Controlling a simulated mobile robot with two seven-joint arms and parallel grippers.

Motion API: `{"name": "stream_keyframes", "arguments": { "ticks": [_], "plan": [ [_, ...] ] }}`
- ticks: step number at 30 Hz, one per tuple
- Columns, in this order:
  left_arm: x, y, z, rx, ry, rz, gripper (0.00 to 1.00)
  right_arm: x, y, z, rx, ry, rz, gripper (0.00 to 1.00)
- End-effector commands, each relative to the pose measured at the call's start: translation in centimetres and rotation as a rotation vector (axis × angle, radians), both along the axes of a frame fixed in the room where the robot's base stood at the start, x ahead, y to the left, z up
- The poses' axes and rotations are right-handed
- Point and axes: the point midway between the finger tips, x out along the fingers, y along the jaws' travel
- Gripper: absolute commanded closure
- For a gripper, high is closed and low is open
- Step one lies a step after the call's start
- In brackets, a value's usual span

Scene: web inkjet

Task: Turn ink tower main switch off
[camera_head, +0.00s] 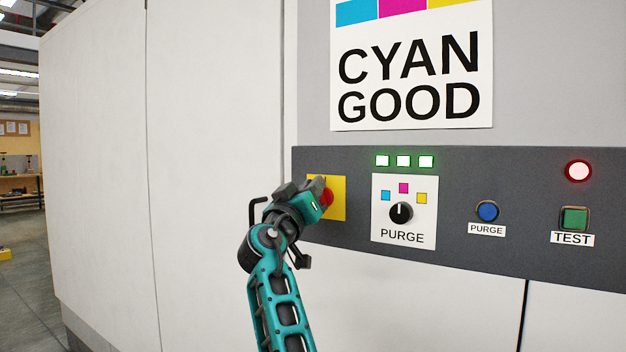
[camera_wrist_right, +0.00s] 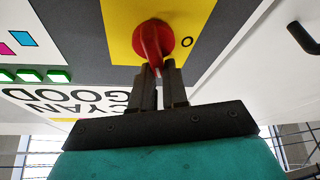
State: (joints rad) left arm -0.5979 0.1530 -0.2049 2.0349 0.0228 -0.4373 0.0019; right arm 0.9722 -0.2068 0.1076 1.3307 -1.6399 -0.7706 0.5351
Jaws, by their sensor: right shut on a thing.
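The ink tower main switch is a red rotary handle (camera_head: 328,197) on a yellow plate (camera_head: 340,210), at the left end of the dark grey control panel. In the right wrist view the red handle (camera_wrist_right: 152,38) points down the picture to my fingers, and an "O" mark shows on the yellow plate (camera_wrist_right: 196,14) to its right. My right gripper (camera_head: 321,190) is at the switch and partly covers it. In the wrist view my right gripper (camera_wrist_right: 158,70) has its two fingers close together around the handle's end. My left gripper is not in view.
Right of the switch are a purge selector knob (camera_head: 401,213), a blue purge button (camera_head: 487,211), a green test button (camera_head: 574,218) and a lit red lamp (camera_head: 578,171). Three green lamps (camera_head: 403,161) are lit. A black door handle (camera_head: 256,211) is left of the gripper.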

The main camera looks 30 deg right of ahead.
Motion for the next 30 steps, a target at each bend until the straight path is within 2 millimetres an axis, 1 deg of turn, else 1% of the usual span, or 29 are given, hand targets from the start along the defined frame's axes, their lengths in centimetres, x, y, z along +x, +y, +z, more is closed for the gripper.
{"name": "stream_keyframes", "arguments": {
  "ticks": [1, 9, 11, 15, 18, 21, 25, 30],
  "plan": [
    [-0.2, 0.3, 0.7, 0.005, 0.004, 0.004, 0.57, 0.1, -0.3, -0.4, -0.011, 0.052, -0.008, 1.0],
    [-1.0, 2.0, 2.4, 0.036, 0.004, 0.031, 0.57, 0.4, -0.1, -0.4, -0.141, 0.275, -0.008, 1.0],
    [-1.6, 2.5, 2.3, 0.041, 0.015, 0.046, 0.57, 0.5, -0.1, -0.4, -0.17, 0.325, -0.008, 1.0],
    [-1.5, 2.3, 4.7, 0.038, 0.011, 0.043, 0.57, 0.6, -0.1, -0.6, -0.237, 0.44, -0.009, 1.0],
    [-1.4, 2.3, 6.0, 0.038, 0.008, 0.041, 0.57, 0.7, 0.0, -0.9, -0.285, 0.521, -0.009, 1.0],
    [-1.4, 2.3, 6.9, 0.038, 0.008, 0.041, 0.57, 0.8, 0.0, -1.1, -0.335, 0.601, -0.009, 1.0],
    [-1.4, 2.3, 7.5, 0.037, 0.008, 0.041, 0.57, 0.8, 0.0, -1.6, -0.397, 0.707, -0.011, 1.0],
    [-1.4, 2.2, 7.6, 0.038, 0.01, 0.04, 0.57, 0.9, 0.1, -2.0, -0.472, 0.831, -0.011, 1.0]
  ]
}}
